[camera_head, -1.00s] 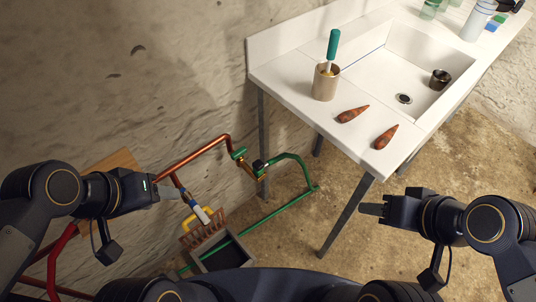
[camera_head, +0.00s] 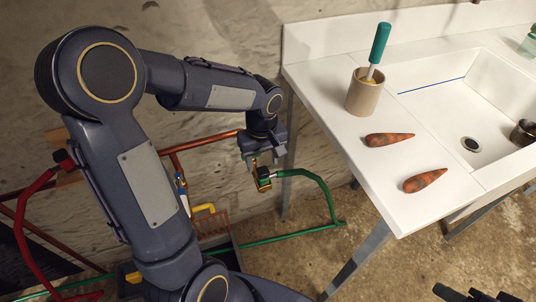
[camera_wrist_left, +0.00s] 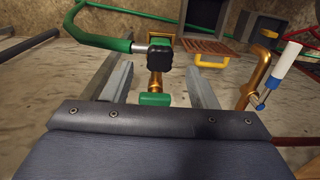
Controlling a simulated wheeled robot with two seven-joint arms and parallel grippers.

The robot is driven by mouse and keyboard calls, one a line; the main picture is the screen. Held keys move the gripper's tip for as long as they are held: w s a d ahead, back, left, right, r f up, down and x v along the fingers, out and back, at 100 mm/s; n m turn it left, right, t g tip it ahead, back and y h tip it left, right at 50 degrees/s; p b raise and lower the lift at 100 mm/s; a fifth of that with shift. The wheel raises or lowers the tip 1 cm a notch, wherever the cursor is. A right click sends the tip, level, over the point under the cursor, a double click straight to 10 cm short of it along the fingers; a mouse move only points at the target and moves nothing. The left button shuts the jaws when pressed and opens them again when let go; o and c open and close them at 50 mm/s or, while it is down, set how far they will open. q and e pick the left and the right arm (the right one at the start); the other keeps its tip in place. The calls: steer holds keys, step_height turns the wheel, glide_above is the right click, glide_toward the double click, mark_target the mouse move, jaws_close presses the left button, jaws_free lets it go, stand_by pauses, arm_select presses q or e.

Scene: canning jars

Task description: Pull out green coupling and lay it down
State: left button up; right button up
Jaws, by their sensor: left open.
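The green coupling (camera_wrist_left: 155,99) shows in the left wrist view as a short green cylinder at the near end of a brass piece (camera_wrist_left: 155,80). It lies between the two open fingers of my left gripper (camera_wrist_left: 160,72), with a gap on each side. Beyond it are a black knob (camera_wrist_left: 159,56) and a green pipe (camera_wrist_left: 100,40). In the head view my left gripper (camera_head: 263,150) is over the pipe joint and mostly hides the coupling. Only the tips of my right gripper (camera_head: 475,295) show at the bottom edge.
A copper pipe (camera_head: 205,140) runs along the wall. A crate (camera_head: 222,236) and a white-and-blue tool (camera_head: 182,194) are below the left arm. The white sink counter (camera_head: 345,140) holds a cup (camera_head: 364,93) with a green-handled tool and two carrots (camera_head: 390,140).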

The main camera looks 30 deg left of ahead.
mark_target(263, 170)
arm_select(q)
step_height(263, 170, down, 5)
steer(key=shift+b, duration=0.45)
jaws_close()
stand_by(0.3)
steer(key=shift+r, duration=0.2)
stand_by(0.3)
steer(key=shift+r+p, duration=1.55)
steer(key=shift+r, duration=0.35)
